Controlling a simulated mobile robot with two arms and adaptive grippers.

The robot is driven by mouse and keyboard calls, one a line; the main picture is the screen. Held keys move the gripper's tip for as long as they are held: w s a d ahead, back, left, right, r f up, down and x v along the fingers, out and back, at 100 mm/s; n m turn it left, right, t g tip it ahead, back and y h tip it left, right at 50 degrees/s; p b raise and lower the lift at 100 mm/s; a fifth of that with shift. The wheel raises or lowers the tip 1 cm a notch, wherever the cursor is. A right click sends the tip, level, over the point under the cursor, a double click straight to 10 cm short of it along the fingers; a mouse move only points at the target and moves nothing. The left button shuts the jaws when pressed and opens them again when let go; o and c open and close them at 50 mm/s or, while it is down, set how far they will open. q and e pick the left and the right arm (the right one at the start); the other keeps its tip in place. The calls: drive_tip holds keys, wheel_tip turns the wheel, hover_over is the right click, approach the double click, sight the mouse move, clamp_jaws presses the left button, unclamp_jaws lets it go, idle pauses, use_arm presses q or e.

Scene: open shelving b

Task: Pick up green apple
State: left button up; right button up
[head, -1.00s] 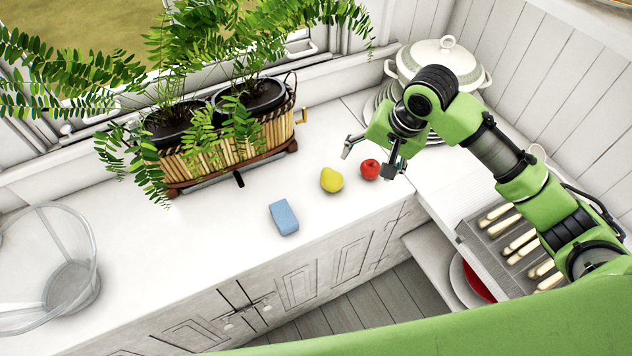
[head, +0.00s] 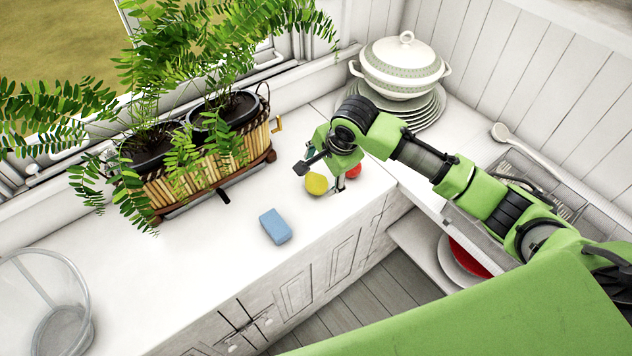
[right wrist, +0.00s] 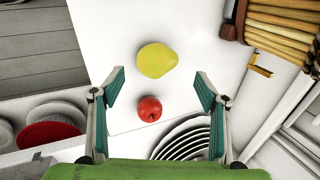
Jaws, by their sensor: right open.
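No plainly green apple shows. A yellow, pear-like fruit (head: 316,184) and a red apple (head: 353,171) sit close together on the white counter (head: 225,235). My right gripper (head: 321,174) is open above them and partly covers the red apple in the head view. In the right wrist view, the open fingers of the right gripper (right wrist: 160,76) frame the space around both fruits. The red apple (right wrist: 149,108) lies between the fingers, and the yellow fruit (right wrist: 157,60) lies farther up. Nothing is held. My left gripper is not in view.
A blue sponge (head: 275,226) lies left of the fruit. A planter (head: 205,178) with ferns stands behind. Stacked plates (head: 425,108) and a tureen (head: 402,70) stand at the back right. A clear container (head: 40,300) stands at lower left. The counter around the sponge is clear.

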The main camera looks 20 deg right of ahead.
sight(318, 180)
drive_tip(key=shift+s+p+x, duration=0.2)
drive_tip(key=shift+p+x, duration=0.35)
drive_tip(key=shift+x, duration=2.4)
drive_tip(key=shift+a, duration=0.1)
drive_tip(key=c, duration=1.3)
